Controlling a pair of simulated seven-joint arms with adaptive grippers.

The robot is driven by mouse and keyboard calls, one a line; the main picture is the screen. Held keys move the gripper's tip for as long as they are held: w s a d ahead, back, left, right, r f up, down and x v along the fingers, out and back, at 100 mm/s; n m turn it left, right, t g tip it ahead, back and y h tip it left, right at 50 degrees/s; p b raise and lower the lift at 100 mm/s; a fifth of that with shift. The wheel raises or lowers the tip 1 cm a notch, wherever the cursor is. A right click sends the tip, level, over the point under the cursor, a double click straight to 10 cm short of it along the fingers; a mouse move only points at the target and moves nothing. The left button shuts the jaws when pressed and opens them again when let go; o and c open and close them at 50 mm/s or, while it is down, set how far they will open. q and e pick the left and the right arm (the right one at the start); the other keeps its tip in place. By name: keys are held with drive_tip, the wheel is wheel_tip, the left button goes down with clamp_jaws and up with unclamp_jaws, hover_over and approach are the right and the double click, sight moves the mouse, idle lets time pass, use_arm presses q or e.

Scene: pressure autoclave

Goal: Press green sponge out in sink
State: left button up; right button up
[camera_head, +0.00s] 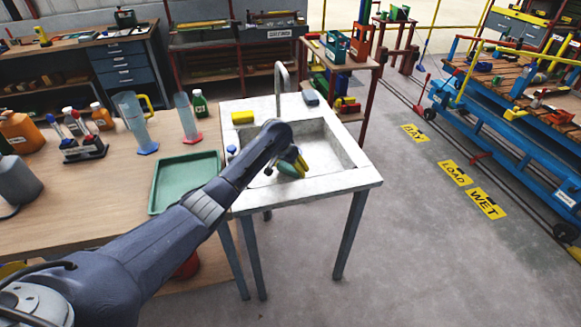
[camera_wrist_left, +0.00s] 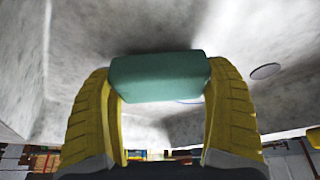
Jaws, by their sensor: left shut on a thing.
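The green sponge (camera_wrist_left: 160,77) is held between the two yellow fingers of my left gripper (camera_wrist_left: 162,85) in the left wrist view. In the head view my left gripper (camera_head: 295,164) is inside the basin of the grey sink (camera_head: 341,154), and the sponge is only partly visible there. The sponge looks like a block, with a dark shadow on the sink surface beside it. I cannot tell whether it touches that surface. A round drain (camera_wrist_left: 265,71) shows to the right of the gripper in the wrist view. My right gripper is not in view.
A yellow sponge (camera_head: 243,117) and a grey-blue block (camera_head: 310,97) lie on the sink's back rim, beside the curved faucet (camera_head: 282,78). A green tray (camera_head: 160,186), cylinders and bottles stand on the wooden table to the left.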

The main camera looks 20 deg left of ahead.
use_arm(q)
drive_tip(key=shift+f, duration=0.7)
idle(1.6)
drive_tip(key=shift+r, duration=3.55)
